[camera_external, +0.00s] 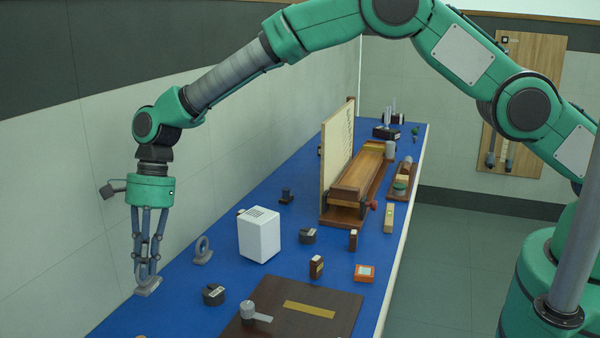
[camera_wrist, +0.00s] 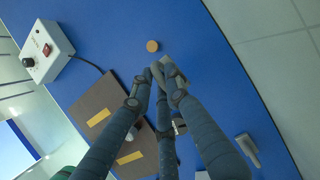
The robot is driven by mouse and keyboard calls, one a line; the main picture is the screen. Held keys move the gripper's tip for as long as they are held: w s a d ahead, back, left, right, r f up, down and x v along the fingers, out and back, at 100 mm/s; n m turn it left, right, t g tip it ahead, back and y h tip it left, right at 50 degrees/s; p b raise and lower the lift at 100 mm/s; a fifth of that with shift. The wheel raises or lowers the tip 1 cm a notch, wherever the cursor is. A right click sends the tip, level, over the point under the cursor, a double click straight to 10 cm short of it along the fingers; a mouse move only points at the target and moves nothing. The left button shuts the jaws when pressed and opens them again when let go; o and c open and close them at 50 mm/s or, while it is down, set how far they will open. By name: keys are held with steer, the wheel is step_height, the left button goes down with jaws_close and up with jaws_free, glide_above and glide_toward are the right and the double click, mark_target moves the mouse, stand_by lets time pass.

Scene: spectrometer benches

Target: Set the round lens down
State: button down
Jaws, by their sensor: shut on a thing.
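My gripper (camera_external: 147,268) is at the left of the bench, pointing down, with its fingers shut on a small grey piece with a flat foot (camera_external: 148,287), which I take to be the round lens in its mount. The fingers hide most of it, so the lens itself is hard to see. In the wrist view, the grey foot (camera_wrist: 174,70) shows by the fingertips (camera_wrist: 163,80). The foot is at or just above the blue bench top; I cannot tell whether it touches.
A grey ring on a stand (camera_external: 203,250) is right of my gripper. A dark round piece (camera_external: 213,294), a white box (camera_external: 259,234) and a brown board (camera_external: 335,310) are further right. A tan disc (camera_wrist: 152,46) lies near the fingertips. Blue bench (camera_external: 180,285) is clear between these; the wall is behind.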

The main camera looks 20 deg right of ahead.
steer(key=shift+r, duration=0.7)
step_height(320, 180, up, 4)
steer(key=shift+f, duration=0.1)
steer(key=w+d+m+t, duration=0.1)
steer(key=w+d+m, duration=0.2)
steer(key=w+d, duration=0.3)
steer(key=w+d+m+t+y+b, duration=0.1)
steer(key=w+d+m, duration=0.3)
steer(key=d, duration=0.9)
steer(key=w+d+m+t+b, duration=0.1)
steer(key=w+d+m, duration=0.3)
steer(key=w+d, duration=0.5)
steer(key=shift+w+d+t+y, duration=0.25)
steer(key=shift+w+t+y, duration=0.15)
steer(key=shift+w+t, duration=0.2)
steer(key=w+d+m+t+h+b, duration=0.2)
steer(key=d+m, duration=0.6)
steer(key=d, duration=1.3)
step_height(320, 180, down, 10)
steer(key=w, duration=0.1)
steer(key=shift+w+d, duration=0.2)
steer(key=shift+d, duration=0.1)
steer(key=shift+w+f, duration=0.1)
